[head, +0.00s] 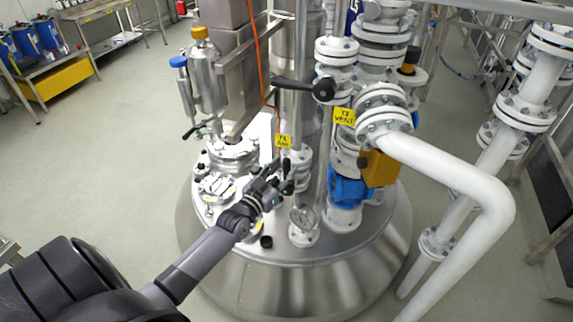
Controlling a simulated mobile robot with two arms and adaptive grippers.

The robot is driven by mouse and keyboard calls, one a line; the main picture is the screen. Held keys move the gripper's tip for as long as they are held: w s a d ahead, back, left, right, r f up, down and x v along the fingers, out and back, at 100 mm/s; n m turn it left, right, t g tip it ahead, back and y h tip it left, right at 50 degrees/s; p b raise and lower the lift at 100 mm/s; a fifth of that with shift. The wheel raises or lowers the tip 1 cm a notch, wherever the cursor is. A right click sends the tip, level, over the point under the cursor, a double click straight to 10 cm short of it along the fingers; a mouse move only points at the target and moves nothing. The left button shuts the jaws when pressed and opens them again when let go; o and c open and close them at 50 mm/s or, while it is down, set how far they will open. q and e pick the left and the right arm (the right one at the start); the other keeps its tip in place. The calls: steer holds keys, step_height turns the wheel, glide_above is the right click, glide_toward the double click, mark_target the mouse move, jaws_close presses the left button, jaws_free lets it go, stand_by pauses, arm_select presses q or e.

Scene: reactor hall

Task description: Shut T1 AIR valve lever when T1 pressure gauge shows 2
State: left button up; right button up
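A yellow tag that seems to read T1 AIR (283,141) hangs on a thin upright pipe above the steel tank lid. My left gripper (282,177) is just below this tag, close to the white flanged pipe stub. Its dark fingers overlap dark parts there, so I cannot tell whether they are open or touch the lever. The air valve lever is not clearly distinguishable behind the gripper. A round pressure gauge (303,217) sits on the lid to the right of and below the gripper; its needle is too small to read. My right gripper is not in view.
A blue valve body (348,188), an orange box (380,168) and thick white pipes (450,165) crowd the right. Open floor (110,150) lies left.

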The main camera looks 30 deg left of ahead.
arm_select(q)
steer(key=shift+w, duration=1.1)
steer(key=shift+c, duration=0.5)
jaws_close()
